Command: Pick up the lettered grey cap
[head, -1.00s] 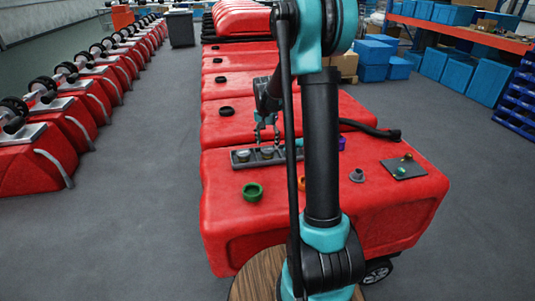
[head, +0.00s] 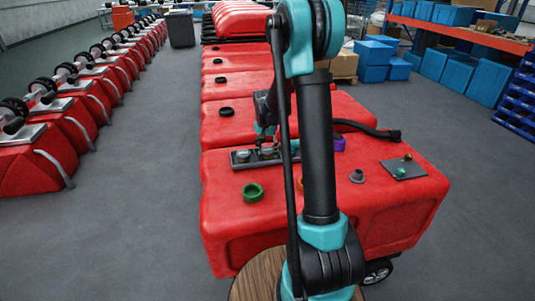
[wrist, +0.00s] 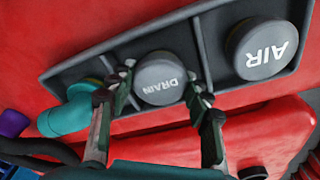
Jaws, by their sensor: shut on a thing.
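A grey round cap lettered DRAIN (wrist: 160,80) sits in the middle compartment of a dark tray (wrist: 103,48) on the red tank. A second grey cap, lettered AIR (wrist: 263,50), sits in the compartment to its right in the wrist view; it shows at the tray's left in the head view (head: 243,157). A teal piece (wrist: 66,117) is at the tray's other end. My gripper (wrist: 158,95) is shut on the DRAIN cap, one finger on each side. In the head view my gripper (head: 267,147) is low over the tray and partly hides this cap.
On the same tank are a green ring (head: 253,192), a grey flanged piece (head: 357,176), a purple piece (head: 339,144), a black hose (head: 368,130) and a dark plate with small fittings (head: 403,168). The tank's front top is mostly clear.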

